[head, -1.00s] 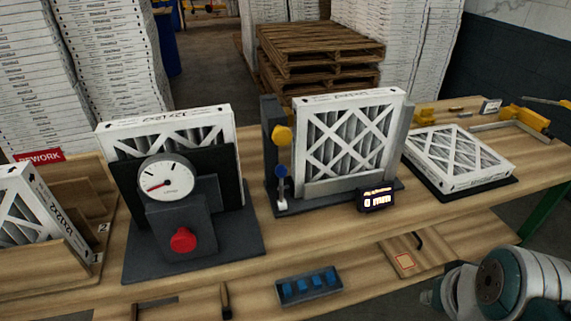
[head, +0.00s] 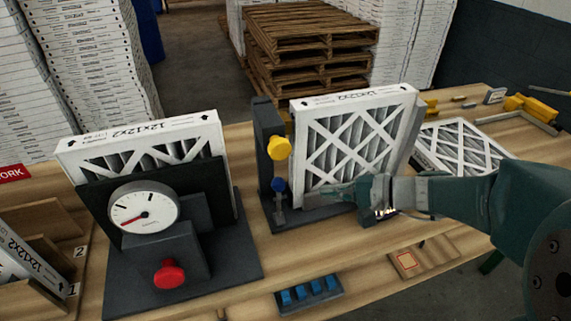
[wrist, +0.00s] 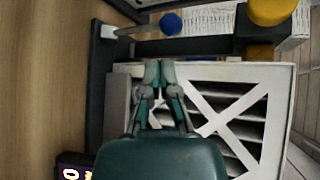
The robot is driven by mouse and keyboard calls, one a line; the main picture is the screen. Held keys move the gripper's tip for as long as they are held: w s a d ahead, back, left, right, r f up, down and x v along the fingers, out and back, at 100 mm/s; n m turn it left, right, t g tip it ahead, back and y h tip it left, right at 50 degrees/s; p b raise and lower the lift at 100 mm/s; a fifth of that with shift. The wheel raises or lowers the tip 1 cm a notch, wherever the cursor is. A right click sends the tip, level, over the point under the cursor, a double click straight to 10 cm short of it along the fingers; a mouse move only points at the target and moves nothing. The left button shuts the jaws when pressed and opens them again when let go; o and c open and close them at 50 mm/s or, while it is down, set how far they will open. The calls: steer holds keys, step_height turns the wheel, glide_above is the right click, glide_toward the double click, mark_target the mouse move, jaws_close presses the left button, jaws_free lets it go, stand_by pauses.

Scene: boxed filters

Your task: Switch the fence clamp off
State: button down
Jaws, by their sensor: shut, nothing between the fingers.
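The fence fixture stands mid-bench with a dark upright (head: 266,150), a yellow knob (head: 279,147) and a blue-tipped lever (head: 279,186) below it. A white-framed filter (head: 355,145) stands upright in it. My gripper (head: 335,192) is shut and empty, in front of the filter's lower part and right of the lever, apart from it. In the wrist view, my closed fingertips (wrist: 160,68) are over the filter's edge; the blue tip (wrist: 170,23) is just beyond them, with the yellow knob (wrist: 270,10) at the upper right. My wrist hides most of the small display (head: 384,214).
A gauge stand (head: 145,208) with a red button (head: 169,273) and another filter is at the left. A tray of blue pieces (head: 308,291) lies in front. Another filter (head: 460,148) lies flat at the right, partly behind my arm.

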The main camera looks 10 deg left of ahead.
mark_target(279, 201)
steer(key=w+a+f, duration=0.1)
steer(key=w+a, duration=0.1)
steer(key=a, duration=0.3)
steer(key=w+a+f+y, duration=0.1)
steer(key=w+a, duration=0.2)
steer(key=a, duration=0.2)
steer(key=shift+f+m+t, duration=0.4)
stand_by(0.4)
steer(key=shift+s+d, duration=0.2)
steer(key=shift+s, duration=0.1)
